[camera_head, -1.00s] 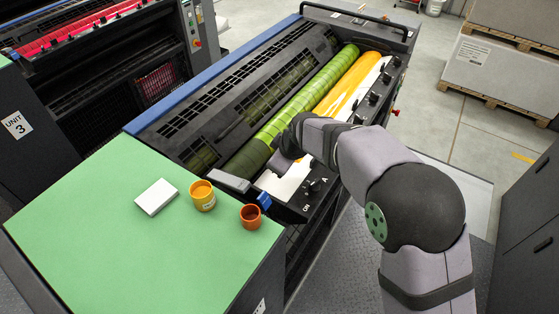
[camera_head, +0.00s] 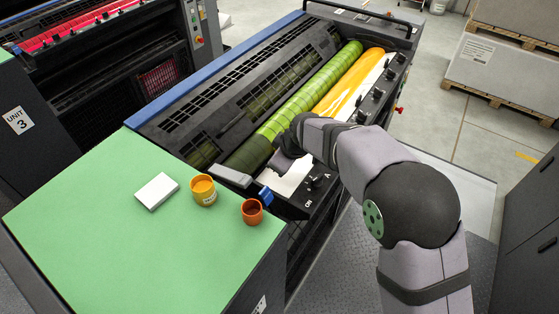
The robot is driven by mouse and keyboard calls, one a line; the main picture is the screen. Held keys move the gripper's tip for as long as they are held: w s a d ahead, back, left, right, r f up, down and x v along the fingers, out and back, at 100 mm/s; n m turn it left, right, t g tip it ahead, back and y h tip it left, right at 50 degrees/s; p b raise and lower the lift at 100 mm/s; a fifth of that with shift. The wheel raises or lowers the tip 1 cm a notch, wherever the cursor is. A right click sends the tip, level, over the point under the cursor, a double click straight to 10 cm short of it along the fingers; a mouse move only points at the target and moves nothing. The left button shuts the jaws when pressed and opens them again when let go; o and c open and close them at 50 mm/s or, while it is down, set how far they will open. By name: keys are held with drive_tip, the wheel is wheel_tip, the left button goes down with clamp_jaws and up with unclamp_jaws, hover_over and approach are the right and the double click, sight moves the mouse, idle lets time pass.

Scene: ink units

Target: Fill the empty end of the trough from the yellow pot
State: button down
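The yellow pot (camera_head: 203,191) stands upright on the green top of the cabinet, with yellow ink inside. The trough (camera_head: 283,182) runs along the press beside the green roller (camera_head: 300,103). Its far part holds yellow ink (camera_head: 350,85), and its near end is bare and white. My arm reaches over the trough from the right, and its dark wrist (camera_head: 292,140) is above the near part. My gripper's fingers are hidden or too small to make out, so I cannot tell whether it is open or holds anything.
An orange-red pot (camera_head: 252,211) with dark contents stands right of the yellow pot. A white block (camera_head: 157,191) lies left of it on the green top (camera_head: 110,235). A grey bar and blue piece (camera_head: 265,195) sit at the trough's near corner. Knobs (camera_head: 362,116) line its right side.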

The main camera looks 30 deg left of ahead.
drive_tip(key=shift+f+b, duration=0.55)
drive_tip(key=shift+f, duration=0.05)
idle(1.4)
wheel_tip(320, 180, up, 11)
drive_tip(key=p, duration=0.7)
drive_tip(key=shift+w+f, duration=0.1)
drive_tip(key=w+d+f+m+t+h, duration=0.1)
drive_tip(key=w+d+m, duration=0.15)
drive_tip(key=d, duration=0.55)
drive_tip(key=w+d+f+m+t+h, duration=0.15)
drive_tip(key=d+m, duration=0.25)
drive_tip(key=d, duration=0.4)
drive_tip(key=w+d+f+m+h, duration=0.1)
drive_tip(key=w+d+m, duration=0.2)
drive_tip(key=d, duration=0.6)
drive_tip(key=s+d+m+h, duration=0.2)
drive_tip(key=d+m, duration=0.2)
drive_tip(key=d, duration=0.7)
drive_tip(key=s+d+f+m+h, duration=0.1)
drive_tip(key=d+m, duration=0.4)
drive_tip(key=d, duration=0.6)
drive_tip(key=shift+s+d+f+g+h, duration=0.15)
drive_tip(key=shift+s+f+g+h, duration=0.15)
drive_tip(key=shift+s+h, duration=0.5)
